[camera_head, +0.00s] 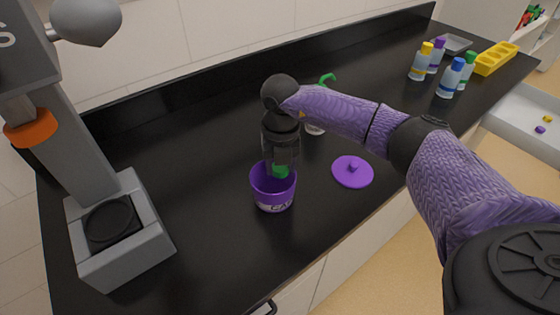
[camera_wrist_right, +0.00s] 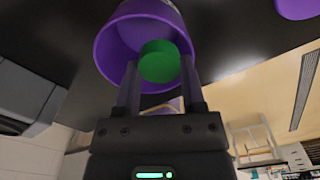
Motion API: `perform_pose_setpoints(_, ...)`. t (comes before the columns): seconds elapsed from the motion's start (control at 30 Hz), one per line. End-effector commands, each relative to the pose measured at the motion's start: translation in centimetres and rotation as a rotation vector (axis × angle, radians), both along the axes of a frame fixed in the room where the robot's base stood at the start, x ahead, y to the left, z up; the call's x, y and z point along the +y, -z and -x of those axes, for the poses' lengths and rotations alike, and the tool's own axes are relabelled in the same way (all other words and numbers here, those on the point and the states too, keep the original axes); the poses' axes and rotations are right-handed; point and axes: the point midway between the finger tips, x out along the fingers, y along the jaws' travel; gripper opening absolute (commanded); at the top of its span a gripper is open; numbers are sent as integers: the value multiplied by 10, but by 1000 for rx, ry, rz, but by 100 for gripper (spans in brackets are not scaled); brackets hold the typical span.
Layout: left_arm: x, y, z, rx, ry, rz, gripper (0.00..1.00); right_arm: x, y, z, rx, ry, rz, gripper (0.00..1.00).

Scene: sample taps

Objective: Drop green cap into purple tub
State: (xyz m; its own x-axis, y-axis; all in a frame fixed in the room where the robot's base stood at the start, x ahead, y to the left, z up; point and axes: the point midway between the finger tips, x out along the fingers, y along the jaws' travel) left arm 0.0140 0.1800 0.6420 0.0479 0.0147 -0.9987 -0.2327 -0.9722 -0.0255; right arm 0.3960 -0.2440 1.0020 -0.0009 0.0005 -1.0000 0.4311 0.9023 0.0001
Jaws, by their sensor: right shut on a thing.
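The purple tub (camera_head: 273,196) stands upright and open on the black counter, below my right gripper. My right gripper (camera_head: 281,166) points down with its fingertips at the tub's mouth. It is shut on the green cap (camera_head: 280,171), which is at the level of the tub's rim or just inside it. In the right wrist view the green cap (camera_wrist_right: 159,61) sits between the two fingers, in front of the opening of the purple tub (camera_wrist_right: 112,52). The tub's floor is partly hidden by the cap. My left gripper is not in view.
A purple lid (camera_head: 352,173) lies right of the tub. A grey machine (camera_head: 110,225) stands at left. A clear bottle (camera_head: 315,126) with a green top is behind my arm. Several capped bottles (camera_head: 447,80) and a yellow tray (camera_head: 496,58) are at the back right.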

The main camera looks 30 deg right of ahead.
Motion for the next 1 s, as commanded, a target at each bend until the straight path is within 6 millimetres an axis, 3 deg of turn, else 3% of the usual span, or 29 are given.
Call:
perform_pose_setpoints(0.03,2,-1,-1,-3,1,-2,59,0,-1,0,0,0,0,53)
perform_pose_setpoints(0.2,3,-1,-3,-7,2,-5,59,0,-1,0,0,0,0,89)
perform_pose_setpoints(0.23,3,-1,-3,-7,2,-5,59,0,-1,0,0,0,0,92)
perform_pose_setpoints(0.5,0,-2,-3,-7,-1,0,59,0,-7,0,-2,-1,0,92)
perform_pose_setpoints(0.8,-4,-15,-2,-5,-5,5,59,0,-79,-1,-4,0,0,92)
perform_pose_setpoints(1.0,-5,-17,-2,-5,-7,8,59,0,-100,0,-1,-1,0,92)
